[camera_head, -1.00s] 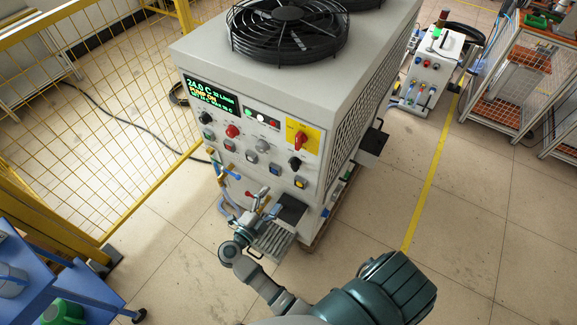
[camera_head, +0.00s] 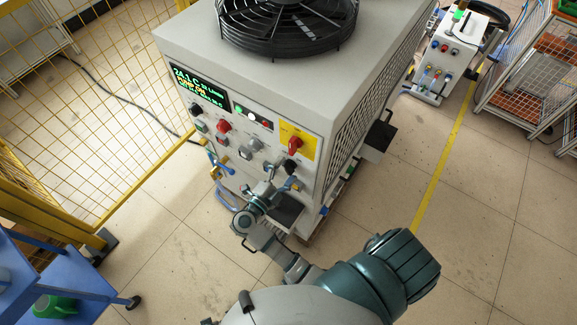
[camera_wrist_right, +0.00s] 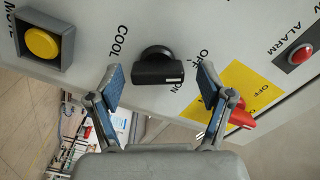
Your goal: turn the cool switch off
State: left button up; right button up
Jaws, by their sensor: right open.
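The cool switch is a black rotary knob beside the word COOL (camera_wrist_right: 157,70). In the head view it is the black knob (camera_head: 290,166) at the lower right of the grey machine's panel, below the yellow plate. My right gripper (camera_wrist_right: 160,82) is open, with its two blue-padded fingers on either side of the knob in the wrist view. A gap shows between each finger and the knob. In the head view my right gripper (camera_head: 281,182) is close to the panel and partly covers the lower buttons. My left gripper is not in view.
A red switch on a yellow plate (camera_head: 294,146) sits above the knob, and its plate is close to one finger in the wrist view. A yellow button (camera_wrist_right: 42,43) is on the other side. A black fan (camera_head: 288,22) tops the machine. Yellow mesh fencing (camera_head: 100,100) stands left.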

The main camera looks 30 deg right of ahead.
jog(key=shift+a, duration=0.15)
jog(key=shift+r, duration=0.1)
jog(key=shift+c, duration=1.2)
jog(key=c, duration=0.4)
jog(key=shift+d, duration=0.35)
jog(key=c, duration=0.4)
jog(key=shift+d, duration=0.25)
jog(key=shift+c, duration=0.6)
jog(key=shift+d, duration=0.15)
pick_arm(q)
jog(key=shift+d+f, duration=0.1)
pick_arm(e)
jog(key=shift+f, duration=0.2)
